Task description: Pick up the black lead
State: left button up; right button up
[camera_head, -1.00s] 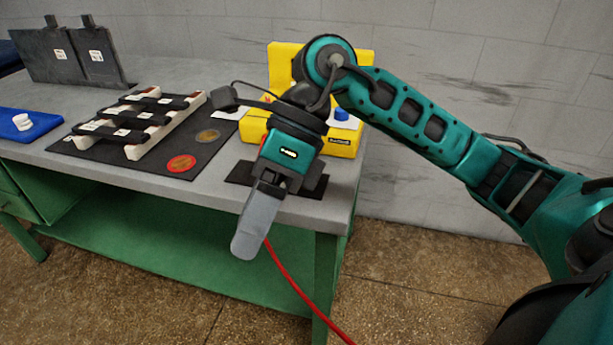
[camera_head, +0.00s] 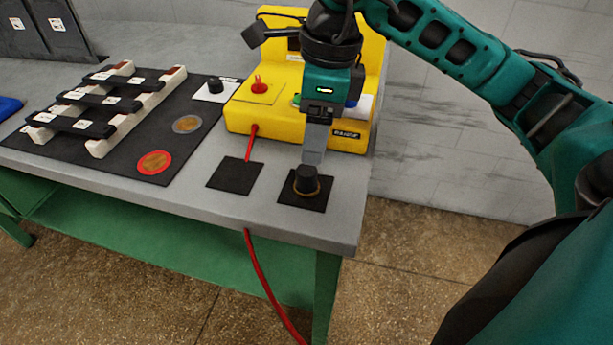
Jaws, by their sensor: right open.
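A short black cylinder with a brassy ring at its foot, which looks like the black lead's end (camera_head: 307,181), stands upright on the right-hand dark square pad (camera_head: 288,194) near the bench's front right corner. My right gripper (camera_head: 312,160) points down directly over it, with the grey finger right above or beside its top. I cannot tell whether they touch. The gripper is open, and only one finger shows clearly. My left gripper is not in view.
A yellow box (camera_head: 240,118) with a red knob stands close behind. A red cable (camera_head: 262,275) hangs over the bench's front edge. A second dark pad (camera_head: 235,176) lies to the left. A rack with black bars (camera_head: 88,126) stands on a dark mat further left.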

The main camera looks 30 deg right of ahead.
aim_at(307, 170)
jog(key=f, duration=0.6)
jog(key=w+f+b, duration=0.1)
jog(key=f, duration=0.2)
jog(key=shift+a, duration=0.35)
jog(key=shift+c, duration=0.4)
jog(key=c, duration=1.2)
jog(key=shift+o, duration=0.2)
jog(key=shift+r, duration=0.1)
